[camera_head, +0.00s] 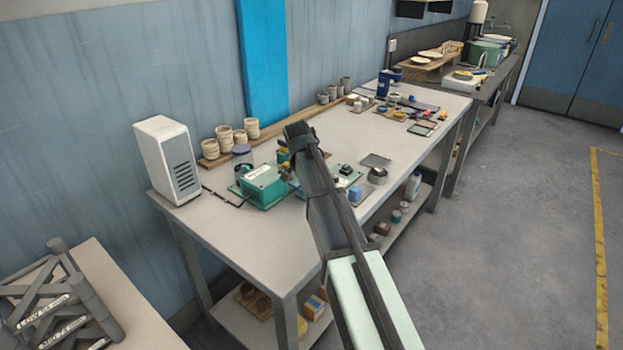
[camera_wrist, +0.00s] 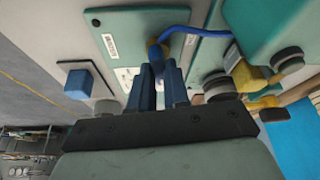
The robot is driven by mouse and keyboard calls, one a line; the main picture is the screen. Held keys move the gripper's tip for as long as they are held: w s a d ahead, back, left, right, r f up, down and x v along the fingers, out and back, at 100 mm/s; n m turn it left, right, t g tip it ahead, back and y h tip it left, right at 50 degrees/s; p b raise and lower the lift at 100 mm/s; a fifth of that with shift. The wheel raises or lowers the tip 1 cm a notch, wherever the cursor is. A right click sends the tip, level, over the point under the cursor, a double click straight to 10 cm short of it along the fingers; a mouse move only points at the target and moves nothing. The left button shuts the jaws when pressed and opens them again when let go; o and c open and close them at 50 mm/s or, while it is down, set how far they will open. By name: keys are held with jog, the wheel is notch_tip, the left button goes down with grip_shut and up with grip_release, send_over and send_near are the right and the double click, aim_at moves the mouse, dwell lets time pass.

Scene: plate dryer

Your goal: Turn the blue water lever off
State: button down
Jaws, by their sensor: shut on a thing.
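In the wrist view my gripper (camera_wrist: 160,72) points at a teal and pale panel, its two dark blue fingers close together. Their tips are at a small yellow-and-blue fitting (camera_wrist: 156,50) and are shut on it; the exact contact is partly hidden by the fingers. A thin curved blue strand (camera_wrist: 195,32) runs from this fitting to the right. I cannot tell which blue part is the water lever or how far it is turned. In the head view my gripper (camera_head: 298,135) is over the bench beside a green box (camera_head: 265,186), and my arm hides what its tips touch.
In the wrist view a yellow fitting with grey knobs (camera_wrist: 246,76) is right of the fingers, and a blue cube (camera_wrist: 77,84) is left. In the head view a white vented unit (camera_head: 168,158), stacked cups (camera_head: 225,137) and small parts stand on the bench (camera_head: 222,225).

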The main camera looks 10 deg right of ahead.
jog(key=shift+m+g+h, duration=0.3)
jog(key=shift+m, duration=0.8)
jog(key=c, duration=1.1)
grip_release()
jog(key=v, duration=1.3)
jog(key=shift+a+r, duration=0.2)
jog(key=shift+r, duration=0.15)
